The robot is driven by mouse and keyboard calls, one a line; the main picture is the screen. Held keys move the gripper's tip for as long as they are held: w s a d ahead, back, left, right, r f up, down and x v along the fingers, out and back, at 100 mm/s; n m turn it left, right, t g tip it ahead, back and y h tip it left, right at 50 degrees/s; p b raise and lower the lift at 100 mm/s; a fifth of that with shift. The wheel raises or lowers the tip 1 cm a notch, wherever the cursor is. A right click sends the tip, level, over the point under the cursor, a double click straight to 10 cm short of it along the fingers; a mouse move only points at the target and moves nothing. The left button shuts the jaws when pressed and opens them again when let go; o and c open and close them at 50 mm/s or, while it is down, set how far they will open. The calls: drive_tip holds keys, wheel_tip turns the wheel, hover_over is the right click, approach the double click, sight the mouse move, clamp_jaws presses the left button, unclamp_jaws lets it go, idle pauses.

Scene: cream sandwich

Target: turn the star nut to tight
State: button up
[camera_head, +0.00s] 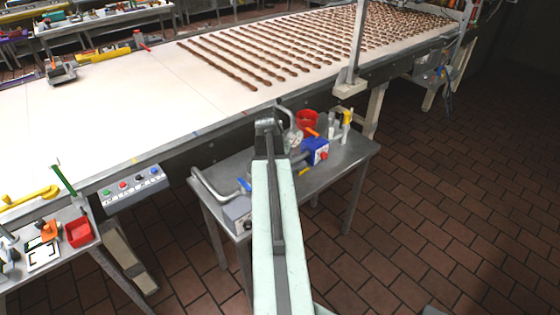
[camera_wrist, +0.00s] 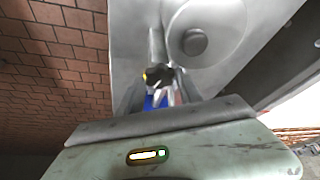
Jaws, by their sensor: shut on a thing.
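The star nut (camera_wrist: 156,75) shows in the wrist view as a small black knob with a yellow mark, at the end of a grey metal rod. My gripper (camera_wrist: 158,88) is shut on it; the jaws are partly hidden by my own wrist plate. Pale metal prongs and a blue part (camera_wrist: 155,102) show just below the knob. In the head view my arm covers the nut and the gripper, above the small steel table (camera_head: 345,150). The nut's turn angle cannot be read.
On the steel table are a blue box with a red knob (camera_head: 316,152), a red cup (camera_head: 307,118), a round gauge (camera_head: 293,138) and a bent pipe (camera_head: 212,188). The long conveyor (camera_head: 200,95) runs behind. Tiled floor (camera_head: 440,200) is clear at right.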

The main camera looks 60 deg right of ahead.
drive_tip(key=m, duration=0.1)
drive_tip(key=m+g, duration=0.1)
drive_tip(key=m, duration=0.1)
drive_tip(key=shift+w+d+m, duration=0.1)
drive_tip(key=shift+w+m, duration=0.15)
drive_tip(key=shift+m, duration=0.15)
drive_tip(key=m+g, duration=0.1)
drive_tip(key=m, duration=0.2)
drive_tip(key=shift+w+m+g, duration=0.15)
drive_tip(key=shift+m+g, duration=0.15)
drive_tip(key=shift+g, duration=0.1)
drive_tip(key=m, duration=0.2)
drive_tip(key=m+g+y, duration=0.1)
drive_tip(key=m, duration=0.1)
drive_tip(key=shift+w+d, duration=0.15)
drive_tip(key=shift+d, duration=0.05)
drive_tip(key=shift+m+g+y, duration=0.4)
drive_tip(key=shift+m+y, duration=0.2)
drive_tip(key=shift+m, duration=1.1)
drive_tip(key=o, duration=1.4)
drive_tip(key=shift+c, duration=0.2)
